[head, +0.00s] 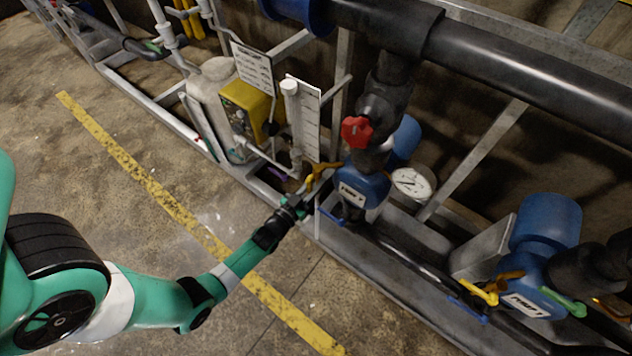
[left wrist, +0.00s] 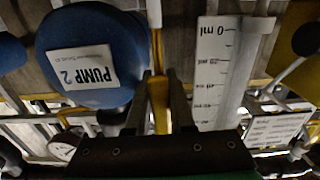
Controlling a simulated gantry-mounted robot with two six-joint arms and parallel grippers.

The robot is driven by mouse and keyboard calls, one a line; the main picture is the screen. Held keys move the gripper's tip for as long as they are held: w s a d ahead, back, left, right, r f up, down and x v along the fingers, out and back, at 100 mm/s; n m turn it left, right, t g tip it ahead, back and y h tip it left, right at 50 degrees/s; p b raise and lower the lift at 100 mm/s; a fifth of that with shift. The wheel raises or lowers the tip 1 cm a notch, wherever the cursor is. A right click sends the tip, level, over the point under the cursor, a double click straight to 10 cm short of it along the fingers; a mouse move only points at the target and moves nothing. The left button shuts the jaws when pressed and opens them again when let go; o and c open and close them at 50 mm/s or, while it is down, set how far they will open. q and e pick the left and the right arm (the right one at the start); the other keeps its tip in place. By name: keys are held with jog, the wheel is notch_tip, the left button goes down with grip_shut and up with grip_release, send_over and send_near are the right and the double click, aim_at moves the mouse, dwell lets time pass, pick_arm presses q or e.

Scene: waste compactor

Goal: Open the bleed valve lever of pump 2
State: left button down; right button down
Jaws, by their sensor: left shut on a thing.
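Pump 2 (head: 377,190) is a blue pump with a white label, right of centre in the head view. Its label (left wrist: 84,68) reads PUMP 2 in the left wrist view, where the picture is tilted. The yellow bleed valve lever (head: 318,170) sticks out on the left side of the pump. In the left wrist view the lever (left wrist: 158,98) stands between the two dark fingers. My left gripper (head: 304,194) is shut on the lever. Its fingertips are small and partly hidden in the head view. My right gripper is not in view.
A red valve handwheel (head: 356,131) and a pressure gauge (head: 411,184) are close to pump 2. A second blue pump (head: 541,235) with a yellow lever (head: 479,291) stands at right. A graduated cylinder (left wrist: 214,72) stands beside the lever. The floor at left is clear.

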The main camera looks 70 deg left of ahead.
pick_arm(q)
jog(key=c, duration=0.8)
grip_release()
jog(key=shift+s+d+r+p, duration=0.1)
jog(key=shift+s+d+p, duration=0.2)
jog(key=shift+s, duration=0.15)
jog(key=p+v, duration=0.2)
jog(key=v, duration=0.8)
jog(key=shift+s+d+p, duration=0.15)
jog(key=shift+s+p, duration=0.1)
jog(key=shift+p, duration=0.15)
